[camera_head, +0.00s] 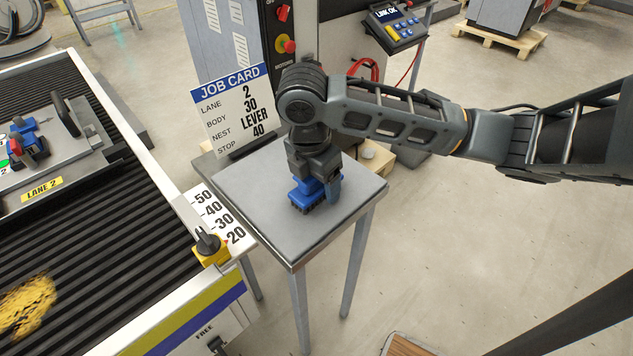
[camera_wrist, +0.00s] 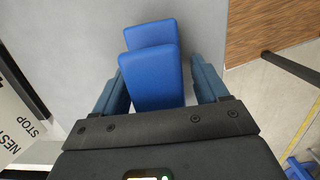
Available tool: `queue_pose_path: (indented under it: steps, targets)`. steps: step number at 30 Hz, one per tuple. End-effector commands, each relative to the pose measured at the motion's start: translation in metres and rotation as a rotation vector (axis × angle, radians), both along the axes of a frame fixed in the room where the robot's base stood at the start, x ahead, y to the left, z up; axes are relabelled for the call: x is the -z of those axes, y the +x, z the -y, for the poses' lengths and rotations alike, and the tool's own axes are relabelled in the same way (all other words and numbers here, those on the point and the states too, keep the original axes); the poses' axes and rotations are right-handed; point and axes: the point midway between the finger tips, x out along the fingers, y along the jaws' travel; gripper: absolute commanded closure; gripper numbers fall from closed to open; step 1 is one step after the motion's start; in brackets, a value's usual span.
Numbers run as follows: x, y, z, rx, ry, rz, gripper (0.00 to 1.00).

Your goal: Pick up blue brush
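The blue brush (camera_head: 303,196) stands bristles down on the small grey table (camera_head: 262,222). My gripper (camera_head: 317,187) points down at it from above. In the wrist view the blue brush (camera_wrist: 152,75) lies between the two blue-grey fingers of my gripper (camera_wrist: 160,72), which are open. A gap shows between the brush and the right finger; the left finger is very close to the brush, and contact cannot be told. In the head view the near finger shows at the brush's right side, and the other finger is hidden.
A conveyor (camera_head: 125,255) runs along the left, carrying a grey plate (camera_head: 75,150) with blue and red parts. A job card (camera_head: 233,110) stands behind the table, and a yellow stop (camera_head: 210,250) with a black knob sits on the conveyor rail.

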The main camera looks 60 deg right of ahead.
Motion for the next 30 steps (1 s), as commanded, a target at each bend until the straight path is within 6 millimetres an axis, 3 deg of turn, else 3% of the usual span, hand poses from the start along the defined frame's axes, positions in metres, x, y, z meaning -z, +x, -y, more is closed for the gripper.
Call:
queue_pose_path:
  steps: [2, 18, 30]
  targets:
    - [-0.0002, 0.0000, -0.0001, 0.000, 0.000, 0.000, 0.34]
    - [0.0003, -0.0001, -0.0002, 0.000, 0.000, -0.001, 0.85]
    - [-0.0056, 0.0001, -0.0003, -0.001, 0.001, -0.001, 0.85]
